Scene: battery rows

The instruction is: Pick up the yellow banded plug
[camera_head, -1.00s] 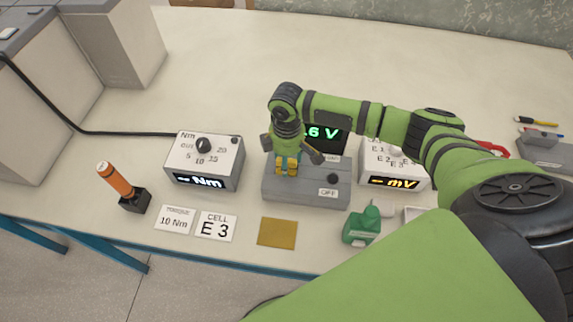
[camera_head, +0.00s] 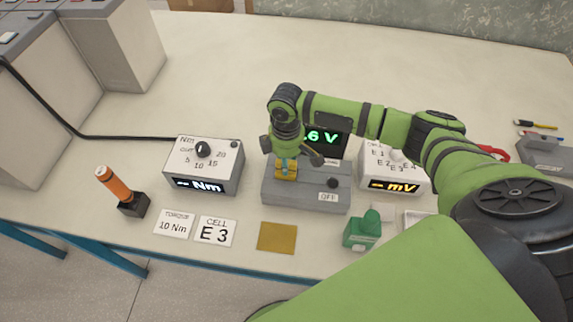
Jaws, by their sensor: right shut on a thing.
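My right gripper (camera_head: 286,168) points down over the left part of the grey box with the OFF label (camera_head: 307,198). It is shut on a small yellow thing, which I take to be the yellow banded plug (camera_head: 287,174). The plug is at the top of the box, low between the fingers. The fingers and wrist hide most of it, so I cannot tell whether it is seated in the box or clear of it. My left gripper is not in view.
A torque box (camera_head: 202,165) stands left, a mV meter (camera_head: 394,180) right, and a voltage display (camera_head: 322,139) behind my wrist.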

